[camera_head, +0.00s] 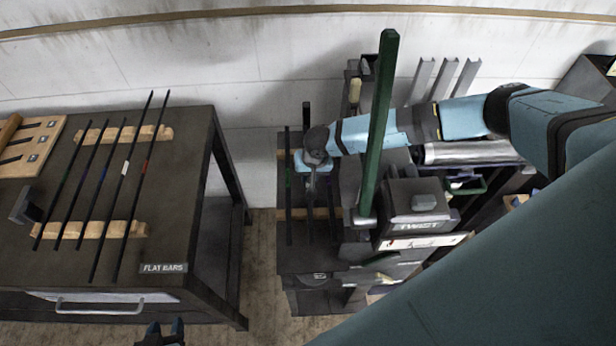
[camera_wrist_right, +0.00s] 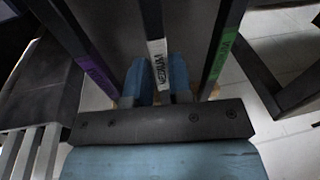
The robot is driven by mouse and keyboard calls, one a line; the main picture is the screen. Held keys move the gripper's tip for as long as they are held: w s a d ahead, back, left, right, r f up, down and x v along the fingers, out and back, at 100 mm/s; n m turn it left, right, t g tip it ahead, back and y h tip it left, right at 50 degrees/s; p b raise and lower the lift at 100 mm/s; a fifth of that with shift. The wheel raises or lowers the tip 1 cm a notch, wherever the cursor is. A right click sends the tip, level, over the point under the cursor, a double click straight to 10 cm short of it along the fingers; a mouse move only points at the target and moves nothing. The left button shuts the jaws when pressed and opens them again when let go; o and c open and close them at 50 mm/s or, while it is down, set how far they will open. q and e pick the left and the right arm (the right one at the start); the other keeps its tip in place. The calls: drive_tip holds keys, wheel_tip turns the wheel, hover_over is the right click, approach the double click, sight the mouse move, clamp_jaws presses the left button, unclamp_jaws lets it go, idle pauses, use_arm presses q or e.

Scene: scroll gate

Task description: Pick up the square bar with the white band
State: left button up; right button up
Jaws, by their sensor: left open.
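The square bar with the white band (camera_wrist_right: 157,48) runs between the two blue fingers of my right gripper (camera_wrist_right: 160,82) in the right wrist view. The fingers sit close on both its sides, shut on it near the band. In the head view my right gripper (camera_head: 311,180) is over the middle bench and hides much of this bar. I cannot tell whether the bar is off its rests. My left gripper (camera_head: 165,331) is open and empty at the bottom edge, in front of the left table.
A purple-banded bar (camera_wrist_right: 92,66) and a green-banded bar (camera_wrist_right: 222,52) flank the held bar. The left table (camera_head: 190,215) carries several flat bars on wooden rests. A tall green post (camera_head: 377,125) and a TWIST machine (camera_head: 415,212) stand right of my right gripper.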

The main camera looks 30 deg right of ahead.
clamp_jaws()
drive_tip(key=shift+r, duration=0.1)
